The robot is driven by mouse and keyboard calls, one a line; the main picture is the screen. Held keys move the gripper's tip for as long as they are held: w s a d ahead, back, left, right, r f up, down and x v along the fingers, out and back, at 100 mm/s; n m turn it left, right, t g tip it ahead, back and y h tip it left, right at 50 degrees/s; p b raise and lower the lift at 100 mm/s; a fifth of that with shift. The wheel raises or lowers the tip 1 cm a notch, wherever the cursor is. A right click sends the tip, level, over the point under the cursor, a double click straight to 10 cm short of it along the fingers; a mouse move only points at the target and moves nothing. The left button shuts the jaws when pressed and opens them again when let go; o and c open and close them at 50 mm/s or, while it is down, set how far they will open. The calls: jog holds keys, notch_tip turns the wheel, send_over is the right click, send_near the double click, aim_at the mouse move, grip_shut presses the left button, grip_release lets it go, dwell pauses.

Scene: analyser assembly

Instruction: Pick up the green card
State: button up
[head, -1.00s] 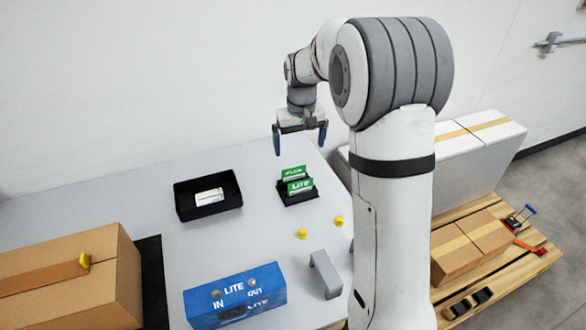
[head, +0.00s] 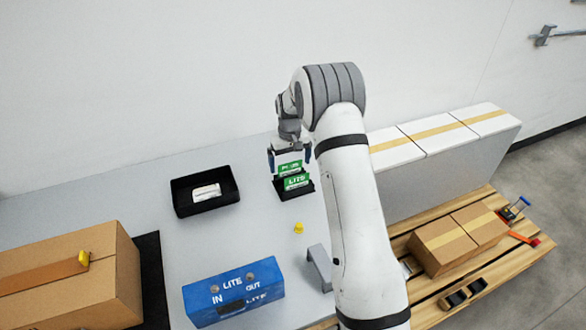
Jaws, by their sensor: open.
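Two green cards stand in a small black holder (head: 283,193) on the grey table. The front green card (head: 297,182) reads "LITE". The rear green card (head: 289,168) is partly hidden and its print is hard to read. My gripper (head: 289,158) is open, with its dark blue fingers pointing down on either side of the rear card's top. I cannot tell whether the fingers touch the card.
A black tray (head: 181,200) with a white item lies left of the holder. A blue LITE box (head: 234,296), a grey bracket (head: 319,268) and a yellow piece (head: 298,228) are nearer. A cardboard box (head: 70,270) stands at left.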

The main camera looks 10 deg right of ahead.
jog(key=shift+f, duration=0.75)
jog(key=shift+c, duration=0.4)
jog(key=c, duration=1)
jog(key=shift+r, duration=0.15)
